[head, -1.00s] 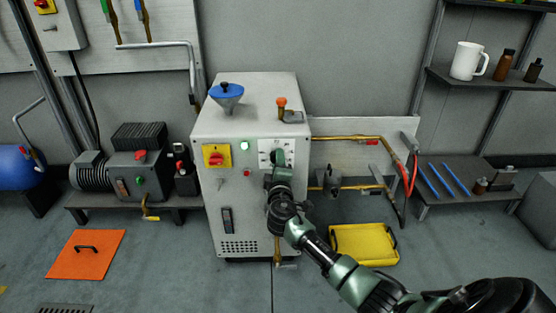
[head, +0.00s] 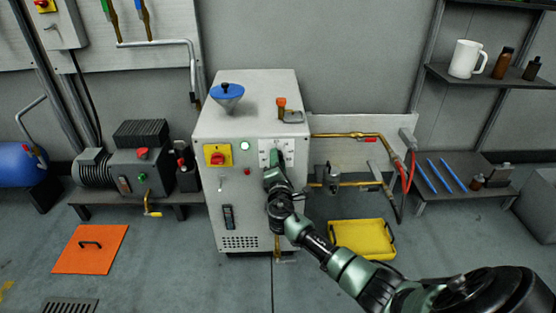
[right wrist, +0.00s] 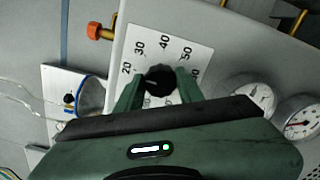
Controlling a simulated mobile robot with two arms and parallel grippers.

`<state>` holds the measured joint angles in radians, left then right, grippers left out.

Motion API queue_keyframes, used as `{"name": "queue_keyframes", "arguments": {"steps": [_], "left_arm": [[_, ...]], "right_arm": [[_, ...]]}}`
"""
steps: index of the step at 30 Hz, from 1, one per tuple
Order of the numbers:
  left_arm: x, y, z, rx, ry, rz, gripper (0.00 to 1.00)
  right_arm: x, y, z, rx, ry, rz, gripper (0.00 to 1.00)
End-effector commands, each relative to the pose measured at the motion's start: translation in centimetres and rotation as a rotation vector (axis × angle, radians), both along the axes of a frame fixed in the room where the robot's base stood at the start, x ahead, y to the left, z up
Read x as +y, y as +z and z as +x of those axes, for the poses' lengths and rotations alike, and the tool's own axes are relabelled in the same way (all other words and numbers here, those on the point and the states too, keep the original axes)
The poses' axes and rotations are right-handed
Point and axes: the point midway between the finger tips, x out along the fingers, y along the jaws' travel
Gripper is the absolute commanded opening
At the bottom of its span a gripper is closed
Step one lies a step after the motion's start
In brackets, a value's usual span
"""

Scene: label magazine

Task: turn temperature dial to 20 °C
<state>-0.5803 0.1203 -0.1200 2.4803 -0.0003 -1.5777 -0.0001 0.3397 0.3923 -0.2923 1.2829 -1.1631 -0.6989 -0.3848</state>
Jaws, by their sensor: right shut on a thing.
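The temperature dial is a black knob (right wrist: 160,79) on a white scale plate (right wrist: 172,42), where 20, 30, 40 and 50 are readable in the right wrist view. The other numbers are partly covered, and I cannot tell for sure where the pointer stands. My right gripper (right wrist: 158,90) is shut on the knob, with one green finger on each side. In the head view my right gripper (head: 276,160) is at the plate on the front of the grey cabinet (head: 238,190), hiding the knob. My left gripper is not in view.
A blue funnel (head: 227,92) stands on top. Two round gauges (right wrist: 300,118) show at the right of the wrist view. A yellow tray (head: 362,240) lies on the floor.

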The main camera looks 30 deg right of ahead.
Motion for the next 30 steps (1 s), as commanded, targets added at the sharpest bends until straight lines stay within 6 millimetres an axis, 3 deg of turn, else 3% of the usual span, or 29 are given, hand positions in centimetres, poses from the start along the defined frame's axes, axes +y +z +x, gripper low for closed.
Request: {"name": "queue_keyframes", "arguments": {"steps": [14,15,17,30], "left_arm": [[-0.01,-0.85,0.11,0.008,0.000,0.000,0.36],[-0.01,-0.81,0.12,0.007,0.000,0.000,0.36],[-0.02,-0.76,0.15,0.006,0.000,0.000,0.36],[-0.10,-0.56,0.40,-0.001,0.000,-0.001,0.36]], "right_arm": [[0.08,-0.25,-0.05,0.013,0.001,-0.013,0.00],[0.08,-0.26,-0.06,0.013,0.001,-0.013,0.40],[0.09,-0.25,-0.06,0.013,0.001,-0.013,0.57],[0.57,-0.07,-0.80,0.010,0.002,-0.012,0.59]]}}
